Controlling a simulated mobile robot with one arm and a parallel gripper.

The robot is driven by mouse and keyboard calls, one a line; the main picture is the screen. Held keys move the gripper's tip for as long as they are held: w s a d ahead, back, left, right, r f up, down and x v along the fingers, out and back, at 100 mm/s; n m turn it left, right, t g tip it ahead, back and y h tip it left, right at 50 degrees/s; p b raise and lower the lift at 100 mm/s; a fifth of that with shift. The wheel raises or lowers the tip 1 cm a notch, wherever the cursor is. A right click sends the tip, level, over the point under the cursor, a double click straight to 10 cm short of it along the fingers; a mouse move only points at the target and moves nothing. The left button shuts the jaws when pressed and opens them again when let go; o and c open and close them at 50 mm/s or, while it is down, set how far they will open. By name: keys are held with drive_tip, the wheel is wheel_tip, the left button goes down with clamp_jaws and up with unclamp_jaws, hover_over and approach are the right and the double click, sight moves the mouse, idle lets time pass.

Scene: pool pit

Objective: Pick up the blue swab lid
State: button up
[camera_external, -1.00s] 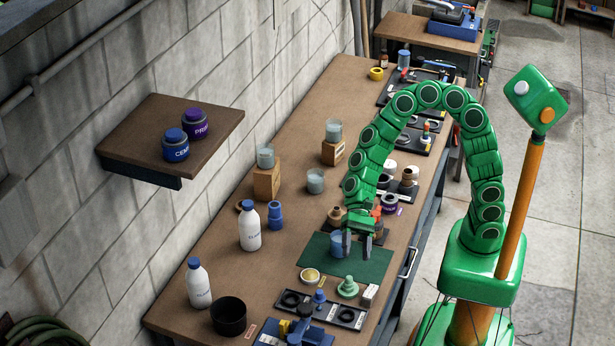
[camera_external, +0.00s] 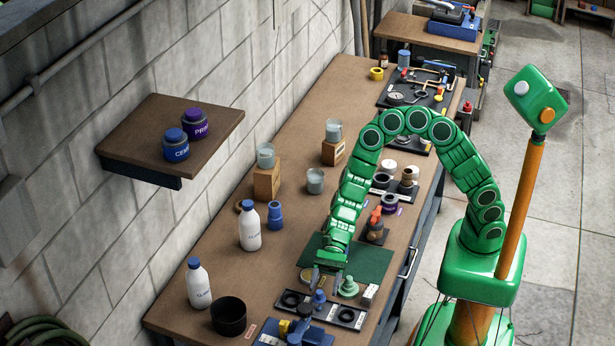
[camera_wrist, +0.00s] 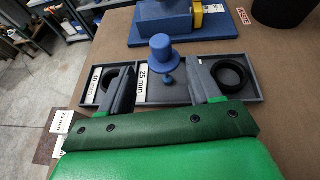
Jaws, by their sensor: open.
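The blue swab lid (camera_wrist: 164,51) stands on the middle part of a grey tray (camera_wrist: 150,88), with a wide rim and a small round blue ball below it. In the external view the lid (camera_external: 319,298) shows small on the tray, between two black rings. My gripper (camera_wrist: 164,78) is open, pointing toward the tray, with one grey finger on each side of the lid's line. The lid lies just beyond the fingertips, and nothing is held. In the external view my gripper (camera_external: 328,273) hangs over the tray's far edge. Whether it touches the tray cannot be told.
A black ring (camera_wrist: 229,74) sits in the tray's right part, another in its left. A blue-based device (camera_wrist: 190,25) stands just beyond. A pale green stepped piece (camera_external: 348,287) stands close right of my gripper. A green mat (camera_external: 372,262) lies behind; a black cup (camera_external: 229,316) stands left.

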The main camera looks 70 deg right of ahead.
sight(318, 302)
drive_tip(key=shift+w+r+x, duration=0.1)
drive_tip(key=shift+r+x, duration=0.05)
drive_tip(key=shift+x, duration=1.1)
drive_tip(key=shift+w+r+x, duration=0.15)
drive_tip(key=shift+r+x, duration=0.05)
drive_tip(key=shift+x, duration=1.9)
drive_tip(key=shift+c, duration=0.3)
drive_tip(key=c, duration=0.9)
drive_tip(key=shift+o, duration=0.2)
